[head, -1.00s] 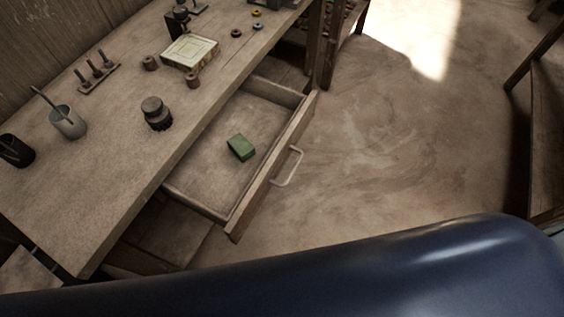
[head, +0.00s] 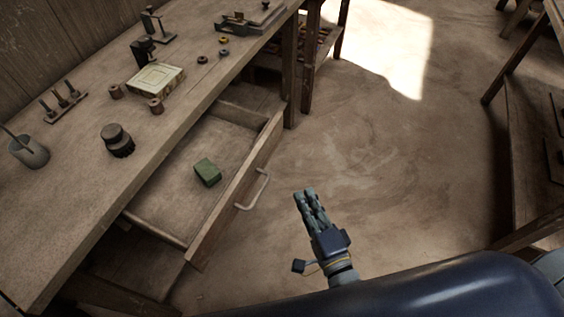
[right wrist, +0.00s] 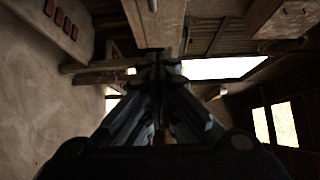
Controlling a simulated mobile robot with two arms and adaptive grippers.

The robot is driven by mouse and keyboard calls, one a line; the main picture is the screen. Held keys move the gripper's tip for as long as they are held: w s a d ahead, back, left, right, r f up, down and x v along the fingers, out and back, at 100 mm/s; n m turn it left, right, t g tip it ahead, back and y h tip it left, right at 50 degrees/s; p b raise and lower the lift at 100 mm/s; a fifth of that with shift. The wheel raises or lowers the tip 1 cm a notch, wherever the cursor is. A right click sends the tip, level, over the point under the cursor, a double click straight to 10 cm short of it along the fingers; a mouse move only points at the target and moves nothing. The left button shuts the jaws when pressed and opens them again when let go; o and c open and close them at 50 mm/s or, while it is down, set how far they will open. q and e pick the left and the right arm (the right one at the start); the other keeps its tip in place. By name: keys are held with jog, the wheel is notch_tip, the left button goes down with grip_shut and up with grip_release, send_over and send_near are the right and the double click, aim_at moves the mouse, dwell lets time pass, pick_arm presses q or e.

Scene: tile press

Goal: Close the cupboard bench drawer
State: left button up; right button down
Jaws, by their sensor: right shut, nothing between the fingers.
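The cupboard bench drawer (head: 236,196) stands pulled out from under the bench top in the head view. Its front carries a pale bar handle (head: 254,190). A green block (head: 207,172) lies inside the drawer. My right gripper (head: 305,192) is shut and empty, over the floor to the right of the drawer front and apart from the handle. In the right wrist view its dark fingers (right wrist: 157,75) are together, pointing away from the camera. My left gripper is not in view.
The bench top (head: 60,215) holds a dark round weight (head: 117,139), a framed tile (head: 157,78), a grey cup (head: 28,151) and small tools. Open floor (head: 390,170) lies right of the drawer. Another wooden bench (head: 525,150) stands at the right edge.

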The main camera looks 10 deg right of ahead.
pick_arm(q)
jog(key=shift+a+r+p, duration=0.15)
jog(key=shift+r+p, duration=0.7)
jog(key=shift+p, duration=0.05)
pick_arm(e)
jog(key=shift+w+a, duration=0.8)
jog(key=shift+w, duration=1.25)
jog(key=shift+w+a, duration=0.85)
jog(key=shift+w, duration=1.15)
jog(key=shift+w+a, duration=0.8)
jog(key=shift+w, duration=1.25)
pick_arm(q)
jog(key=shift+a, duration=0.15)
pick_arm(e)
jog(key=shift+a+r, duration=0.1)
